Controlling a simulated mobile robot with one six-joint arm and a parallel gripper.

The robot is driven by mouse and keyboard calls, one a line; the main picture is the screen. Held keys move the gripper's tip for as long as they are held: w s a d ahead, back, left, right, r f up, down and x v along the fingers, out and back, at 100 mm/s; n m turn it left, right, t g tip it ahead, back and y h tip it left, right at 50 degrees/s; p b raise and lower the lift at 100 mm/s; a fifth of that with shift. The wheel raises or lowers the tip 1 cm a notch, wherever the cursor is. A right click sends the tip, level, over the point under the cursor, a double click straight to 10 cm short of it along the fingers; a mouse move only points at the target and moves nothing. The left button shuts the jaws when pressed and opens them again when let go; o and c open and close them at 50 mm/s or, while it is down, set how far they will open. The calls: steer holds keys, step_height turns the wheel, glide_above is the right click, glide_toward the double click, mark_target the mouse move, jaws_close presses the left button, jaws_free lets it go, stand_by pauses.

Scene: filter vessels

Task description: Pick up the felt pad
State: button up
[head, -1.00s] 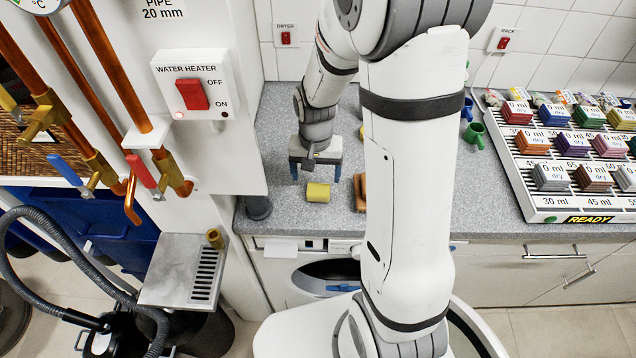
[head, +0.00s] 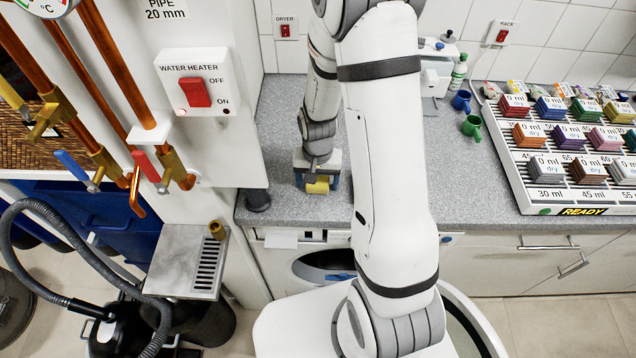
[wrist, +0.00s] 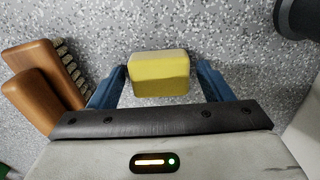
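A small yellow block, which I take to be the felt pad (head: 317,186), lies on the grey speckled counter near its front edge. In the wrist view the pad (wrist: 160,75) has a light top and a darker yellow side facing me. My gripper (head: 317,181) is down at the pad. In the wrist view the blue fingers of my gripper (wrist: 162,69) stand open on either side of the pad, with a gap between each finger and it. Whether the fingertips are low enough to touch the counter I cannot tell.
Wooden brushes (wrist: 42,85) lie just left of the fingers in the wrist view. A dark cylinder (head: 257,200) stands left of the pad, by the heater wall. A rack (head: 540,208) of coloured blocks and two cups (head: 472,126) stand to the right.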

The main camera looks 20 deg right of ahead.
mark_target(318, 181)
steer(key=c, duration=0.9)
steer(key=shift+o, duration=0.2)
step_height(318, 181, up, 10)
steer(key=b, duration=0.1)
steer(key=shift+b, duration=0.3)
